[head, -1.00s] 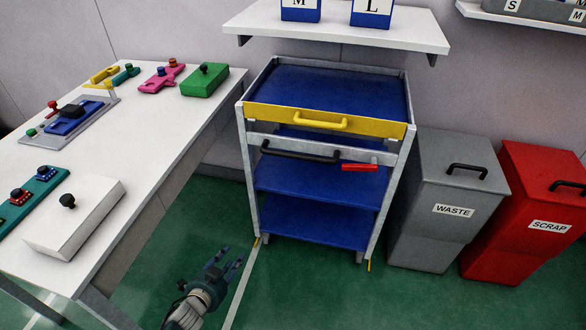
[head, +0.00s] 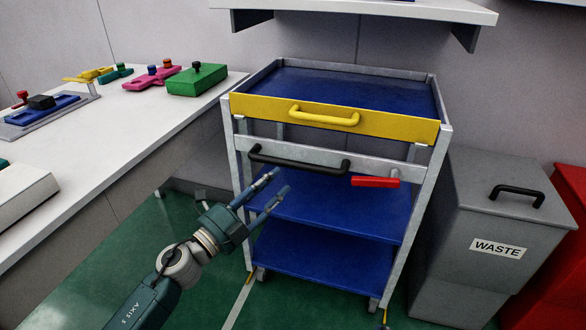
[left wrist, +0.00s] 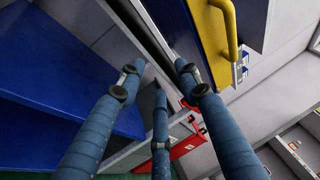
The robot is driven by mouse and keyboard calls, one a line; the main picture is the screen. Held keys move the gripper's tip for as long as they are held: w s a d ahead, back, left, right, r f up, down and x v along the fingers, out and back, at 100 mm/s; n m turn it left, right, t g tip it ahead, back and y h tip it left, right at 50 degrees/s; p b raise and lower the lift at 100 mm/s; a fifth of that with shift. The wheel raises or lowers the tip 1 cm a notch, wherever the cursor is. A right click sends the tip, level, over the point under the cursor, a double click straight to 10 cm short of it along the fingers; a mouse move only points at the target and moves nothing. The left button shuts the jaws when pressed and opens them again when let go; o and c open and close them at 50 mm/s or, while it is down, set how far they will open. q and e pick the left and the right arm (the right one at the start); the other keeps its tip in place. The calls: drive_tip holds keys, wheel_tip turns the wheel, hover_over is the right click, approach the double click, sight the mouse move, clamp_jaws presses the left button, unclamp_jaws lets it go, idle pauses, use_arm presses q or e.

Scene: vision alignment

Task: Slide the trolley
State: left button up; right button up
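The trolley (head: 233,160) stands against the wall, with a grey frame, blue shelves and a yellow front panel with a yellow handle (head: 324,116). Below that are a black handle (head: 300,158) and a red lever (head: 375,181). My left gripper (head: 275,190) is open and empty, with its fingertips just below and in front of the black handle's left part. In the left wrist view the spread fingers (left wrist: 158,72) point toward the trolley, and a dark bar runs behind their tips. The yellow handle (left wrist: 230,28) also shows there. My right gripper is not in view.
A white workbench (head: 100,165) with coloured fixtures and a green block (head: 197,80) is on the left. A grey WASTE bin (head: 490,220) stands close to the trolley's right, with a red bin (head: 560,270) beyond. A white shelf (head: 380,8) is above. Green floor is free in front.

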sight(293, 166)
use_arm(q)
drive_tip(key=b+x, duration=0.1)
drive_tip(key=x, duration=0.6)
drive_tip(key=shift+w, duration=0.1)
drive_tip(key=shift+w+d, duration=0.25)
drive_tip(key=shift+w, duration=0.1)
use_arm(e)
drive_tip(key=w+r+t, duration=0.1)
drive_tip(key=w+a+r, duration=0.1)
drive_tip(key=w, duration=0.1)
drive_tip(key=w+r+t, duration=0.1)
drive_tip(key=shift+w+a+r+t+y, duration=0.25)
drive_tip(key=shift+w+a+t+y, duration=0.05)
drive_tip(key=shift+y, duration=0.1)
use_arm(q)
drive_tip(key=shift+c, duration=0.3)
clamp_jaws()
